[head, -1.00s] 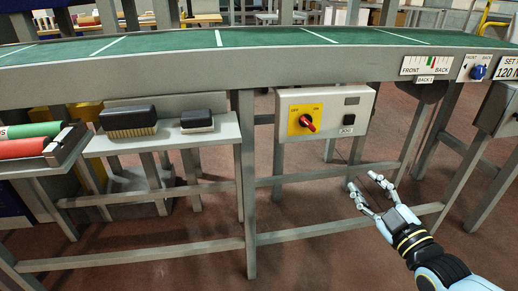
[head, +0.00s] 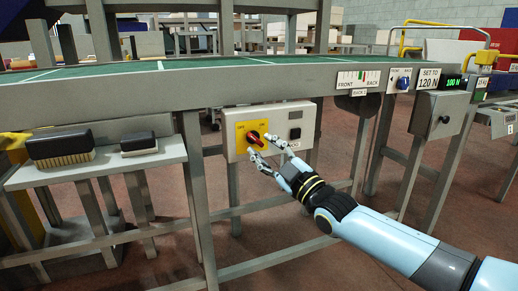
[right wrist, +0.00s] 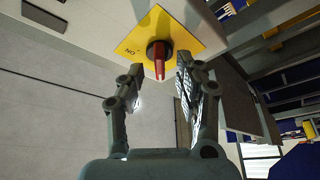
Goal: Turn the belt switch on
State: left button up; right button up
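The belt switch (head: 255,138) is a red knob on a yellow plate, with OFF at the upper left and ON at the upper right. The plate is on a pale control box (head: 284,114) under the conveyor's front rail. My right gripper (head: 258,147) is at the knob, fingers apart. In the right wrist view, the open fingertips (right wrist: 160,69) lie on either side of the red knob (right wrist: 159,57); I cannot tell whether they touch it. The yellow plate's ON label shows to the left there. My left gripper is out of view.
The conveyor (head: 220,82) runs above the box. A shelf (head: 95,167) with two dark brushes is at the left. A blue knob (head: 402,84) and a grey box (head: 438,115) hang at the right. The floor below is open between steel legs.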

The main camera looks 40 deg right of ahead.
aim_at(255, 139)
jog(key=shift+x, duration=1.3)
grip_shut()
jog(key=shift+r, duration=0.1)
